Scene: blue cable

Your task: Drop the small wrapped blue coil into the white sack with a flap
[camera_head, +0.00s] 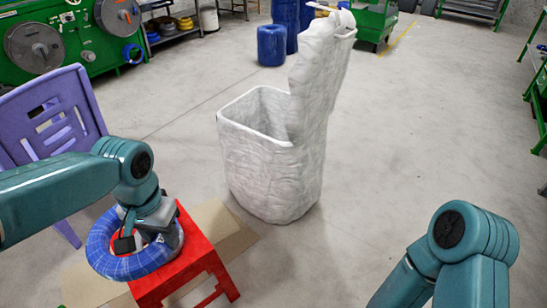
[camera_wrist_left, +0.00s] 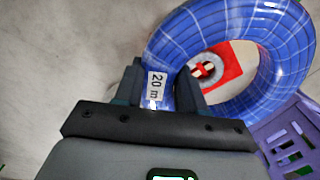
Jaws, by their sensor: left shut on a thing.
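The wrapped blue coil (camera_head: 105,254) is a thick ring with thin pale lines, at the lower left of the head view. My left gripper (camera_head: 126,240) is shut on one side of its ring. In the left wrist view the fingers (camera_wrist_left: 160,88) straddle the coil (camera_wrist_left: 292,62) beside a white "20 m" label. The coil overlaps the red stool (camera_head: 192,262); I cannot tell whether it touches it. The white sack (camera_head: 262,170) stands upright on the floor to the right, open at the top, its flap (camera_head: 322,70) raised at the right. My right gripper is out of view.
A purple chair (camera_head: 50,112) stands behind my left arm. Flat cardboard (camera_head: 228,228) lies under the stool. Through the coil's hole, a grey round thing (camera_wrist_left: 206,70) shows over red. Blue drums (camera_head: 271,45) stand behind the sack. The floor right of the sack is clear.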

